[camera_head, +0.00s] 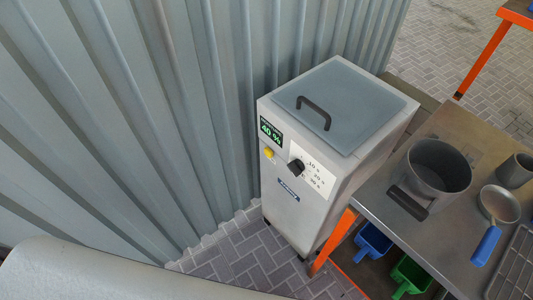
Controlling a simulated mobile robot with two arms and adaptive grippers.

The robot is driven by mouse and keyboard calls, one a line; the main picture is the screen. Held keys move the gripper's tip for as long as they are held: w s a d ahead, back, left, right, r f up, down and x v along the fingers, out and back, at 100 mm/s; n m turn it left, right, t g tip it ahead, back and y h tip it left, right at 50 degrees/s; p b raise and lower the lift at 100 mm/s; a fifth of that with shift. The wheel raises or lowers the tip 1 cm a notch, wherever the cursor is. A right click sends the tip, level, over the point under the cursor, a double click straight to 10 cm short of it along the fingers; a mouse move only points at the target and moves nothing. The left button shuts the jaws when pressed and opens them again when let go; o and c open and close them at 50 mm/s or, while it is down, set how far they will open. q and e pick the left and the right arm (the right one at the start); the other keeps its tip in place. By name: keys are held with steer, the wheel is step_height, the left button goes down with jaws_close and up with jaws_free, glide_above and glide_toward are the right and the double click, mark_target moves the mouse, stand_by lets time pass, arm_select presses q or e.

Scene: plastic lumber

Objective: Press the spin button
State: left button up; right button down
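A tall pale grey machine (252,187) stands upright against the corrugated wall. Its top has a closed grey lid with a black handle (314,112). On its front are a small yellow button (268,153), a black knob (295,167) beside a white label with time marks, and a green-and-black "40 %" sign (270,132). No button is labelled "spin" legibly; the yellow one is the only button I can make out. Neither of my grippers is in view.
A metal table (437,232) with orange legs stands right of the machine. It holds a grey pot (440,172), a cup (516,170), a blue-handled pan (499,205) and a rack (515,270). Blue and green bins (411,275) sit below. Paved floor (245,255) is open before the machine.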

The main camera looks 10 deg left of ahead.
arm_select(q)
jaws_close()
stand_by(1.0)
